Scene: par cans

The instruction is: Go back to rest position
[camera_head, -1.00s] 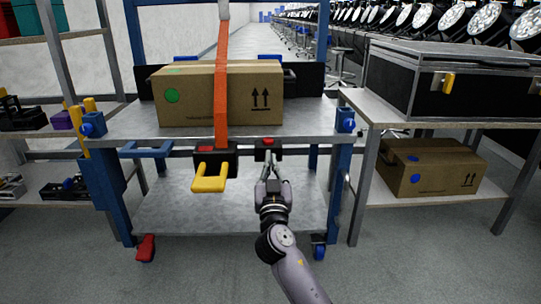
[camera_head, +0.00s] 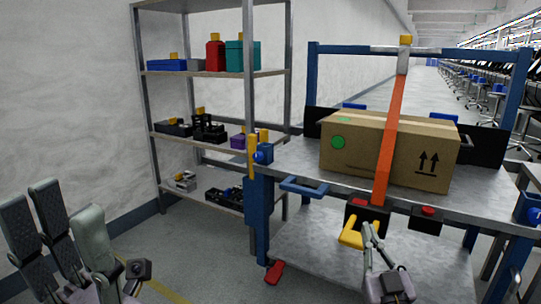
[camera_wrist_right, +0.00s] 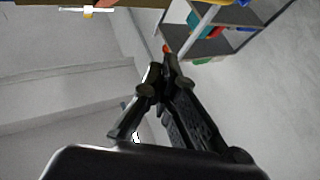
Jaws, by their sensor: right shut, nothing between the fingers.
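My right gripper (camera_head: 368,228) is shut and empty. Its fingers point up in front of the cart, overlapping the yellow handle (camera_head: 352,234) in the head view; I cannot tell whether they touch. In the right wrist view its dark fingers (camera_wrist_right: 165,70) meet at the tips with nothing between them. My left gripper (camera_head: 65,200) is close to the camera at the lower left, fingers up and spread, with nothing seen between them. Its lower part is cut off by the picture edge.
A cart (camera_head: 300,160) carries a cardboard box (camera_head: 350,150) under an orange strap (camera_head: 391,130). A black block with a red button (camera_head: 427,217) is on its front edge. A shelf rack (camera_head: 150,100) with bins stands left.

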